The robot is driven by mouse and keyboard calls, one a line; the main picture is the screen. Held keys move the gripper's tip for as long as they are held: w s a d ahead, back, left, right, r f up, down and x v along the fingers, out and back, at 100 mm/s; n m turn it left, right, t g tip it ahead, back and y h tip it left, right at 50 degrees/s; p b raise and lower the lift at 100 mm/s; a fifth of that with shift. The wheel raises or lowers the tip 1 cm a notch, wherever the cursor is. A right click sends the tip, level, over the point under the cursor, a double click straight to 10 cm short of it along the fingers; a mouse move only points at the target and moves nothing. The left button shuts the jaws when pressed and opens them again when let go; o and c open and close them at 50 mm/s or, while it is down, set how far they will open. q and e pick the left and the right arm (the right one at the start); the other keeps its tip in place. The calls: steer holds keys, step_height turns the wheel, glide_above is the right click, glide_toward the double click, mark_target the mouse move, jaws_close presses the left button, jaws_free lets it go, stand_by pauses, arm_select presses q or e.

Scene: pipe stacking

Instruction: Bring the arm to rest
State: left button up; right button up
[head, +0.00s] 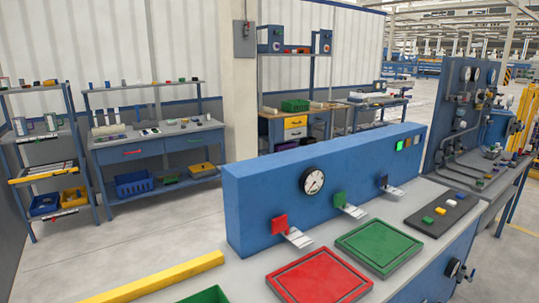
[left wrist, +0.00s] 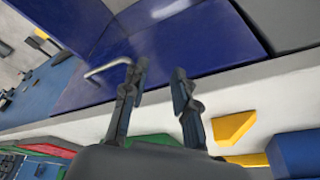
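My left gripper (left wrist: 160,74) shows in the left wrist view, its two dark fingers apart with nothing between them. Blue panels and a bent grey metal handle (left wrist: 108,66) lie beyond the fingertips; I cannot tell how far off they are. Neither gripper nor arm shows in the head view. My right gripper is in no frame. I see no pipe that I can make out clearly.
In the head view, a grey worktop (head: 215,268) holds a red tray (head: 318,280), a green tray (head: 380,248) and a yellow bar (head: 160,279). A blue upright panel (head: 260,190) with a gauge stands along its back. Shelved workbenches stand behind, with open floor between.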

arm_select(q)
step_height(320, 180, down, 24)
steer(key=s+g, duration=0.1)
steer(key=s, duration=0.2)
steer(key=s+a+f+g, duration=0.1)
steer(key=s+a+f, duration=0.2)
steer(key=s+f, duration=1.2)
steer(key=shift+s, duration=0.4)
steer(key=shift+s, duration=0.1)
